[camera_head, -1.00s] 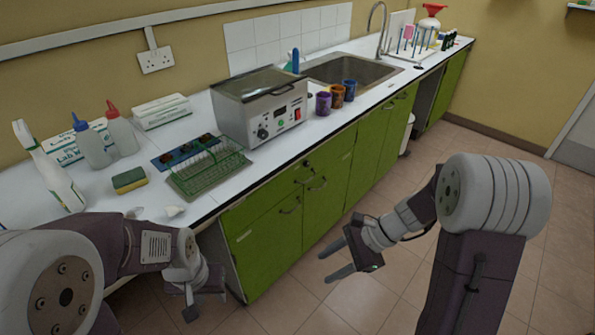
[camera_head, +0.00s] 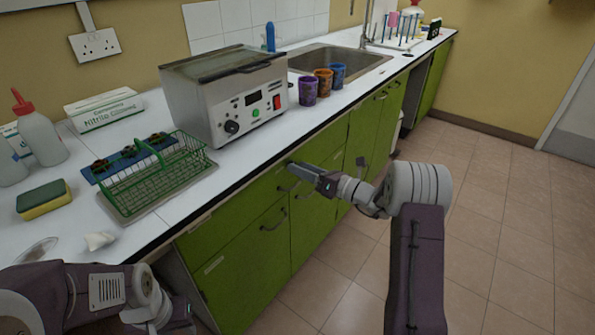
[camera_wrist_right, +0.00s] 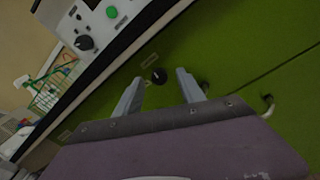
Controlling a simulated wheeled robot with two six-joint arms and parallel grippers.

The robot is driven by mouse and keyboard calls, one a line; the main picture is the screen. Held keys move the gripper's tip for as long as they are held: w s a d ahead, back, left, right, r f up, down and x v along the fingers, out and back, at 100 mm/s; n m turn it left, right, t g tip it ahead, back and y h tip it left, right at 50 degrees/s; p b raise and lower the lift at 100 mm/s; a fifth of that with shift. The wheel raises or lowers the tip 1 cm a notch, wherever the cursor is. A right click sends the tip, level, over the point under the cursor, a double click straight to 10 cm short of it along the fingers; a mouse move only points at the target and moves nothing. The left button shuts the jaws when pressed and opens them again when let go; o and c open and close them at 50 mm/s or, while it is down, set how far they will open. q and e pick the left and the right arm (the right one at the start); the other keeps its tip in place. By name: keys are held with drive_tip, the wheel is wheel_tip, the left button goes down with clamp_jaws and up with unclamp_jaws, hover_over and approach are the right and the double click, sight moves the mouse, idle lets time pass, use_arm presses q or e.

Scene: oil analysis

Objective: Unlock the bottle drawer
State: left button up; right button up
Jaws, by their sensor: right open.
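The green drawer front (camera_head: 265,186) lies just under the worktop, and it also fills much of the right wrist view (camera_wrist_right: 215,62). A round black lock knob (camera_wrist_right: 159,76) sits on the green front in the right wrist view. My right gripper (camera_head: 305,170) is at the drawer front in the head view. In the wrist view my right gripper (camera_wrist_right: 160,92) is open, with the knob ahead between its two fingertips and nothing held. Contact with the knob cannot be told. My left gripper (camera_head: 172,318) is low at the left, partly cut off, its jaws unclear.
A metal water bath (camera_head: 225,100) stands on the worktop above the drawer. A green wire rack (camera_head: 155,180) and a sponge (camera_head: 44,197) lie left of it. Purple, brown and blue cups (camera_head: 308,92) stand right of it. The tiled floor (camera_head: 490,230) at right is clear.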

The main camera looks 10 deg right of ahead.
drive_tip(key=shift+w+a, duration=0.5)
drive_tip(key=shift+w, duration=0.05)
clamp_jaws()
drive_tip(key=n+b, duration=0.3)
drive_tip(key=n, duration=0.1)
drive_tip(key=shift+f+n+b, duration=0.2)
drive_tip(key=shift+n+b, duration=0.2)
drive_tip(key=n+h+b, duration=0.1)
drive_tip(key=n+b, duration=0.9)
drive_tip(key=b, duration=0.3)
drive_tip(key=shift+s+a+n, duration=0.1)
drive_tip(key=shift+a+n, duration=0.05)
drive_tip(key=shift+n, duration=0.25)
drive_tip(key=shift+r+n+b, duration=0.15)
drive_tip(key=shift+n+b, duration=0.85)
drive_tip(key=shift+b, duration=0.35)
